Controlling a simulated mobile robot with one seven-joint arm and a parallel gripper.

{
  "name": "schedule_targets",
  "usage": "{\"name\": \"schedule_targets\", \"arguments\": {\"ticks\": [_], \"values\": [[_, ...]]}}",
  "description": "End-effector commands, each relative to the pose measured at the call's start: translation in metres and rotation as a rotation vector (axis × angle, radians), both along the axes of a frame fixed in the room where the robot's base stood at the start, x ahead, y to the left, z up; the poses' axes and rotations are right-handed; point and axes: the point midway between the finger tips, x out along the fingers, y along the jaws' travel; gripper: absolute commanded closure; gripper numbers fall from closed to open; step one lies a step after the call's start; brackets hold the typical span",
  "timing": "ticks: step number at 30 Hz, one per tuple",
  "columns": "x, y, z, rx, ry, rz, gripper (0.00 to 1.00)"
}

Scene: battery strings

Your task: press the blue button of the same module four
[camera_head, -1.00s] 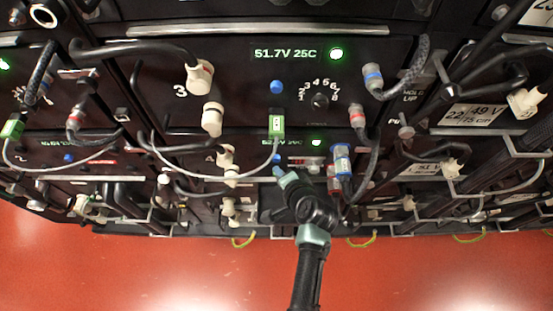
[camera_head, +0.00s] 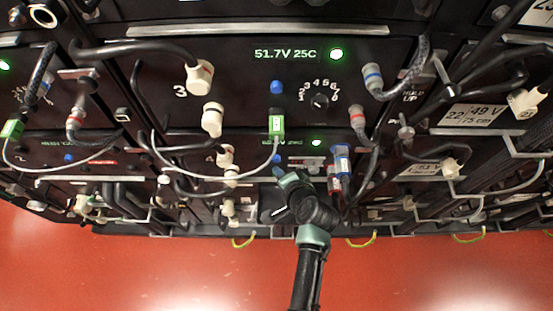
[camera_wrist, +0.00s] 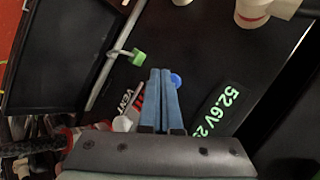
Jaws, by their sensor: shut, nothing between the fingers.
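Module four is the black panel (camera_head: 255,150) below module three, marked with a partly hidden 4. Its blue button (camera_head: 278,158) shows just above my gripper (camera_head: 280,171). In the wrist view the blue button (camera_wrist: 177,80) lies right beside the tips of my gripper (camera_wrist: 161,72), partly behind the right finger. The two blue fingers are shut together and empty. I cannot tell whether they touch the button. Module four's display (camera_wrist: 220,109) reads 52.6V, with the rest cut off.
A blue-banded connector (camera_head: 342,158) stands close on the right. Module three's blue button (camera_head: 277,87) is above. Red floor (camera_head: 180,265) is clear below.

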Motion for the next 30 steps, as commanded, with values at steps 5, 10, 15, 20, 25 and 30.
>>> {"name": "schedule_targets", "arguments": {"ticks": [5, 10, 15, 20, 25, 30], "values": [[0.0, 0.0, 0.0, 0.0, 0.0, 0.0, 1.0], [0.0, 0.0, 0.0, 0.0, 0.0, 0.0, 1.0], [0.0001, 0.0, 0.0001, 0.0, 0.0, 0.0, 1.0], [0.0024, -0.0001, -0.0001, 0.0, -0.001, 0.001, 1.0], [0.0079, -0.0001, -0.0004, -0.001, 0.0, 0.001, 1.0], [0.0086, -0.0001, 0.0, 0.0, 0.0, 0.0, 1.0]]}}
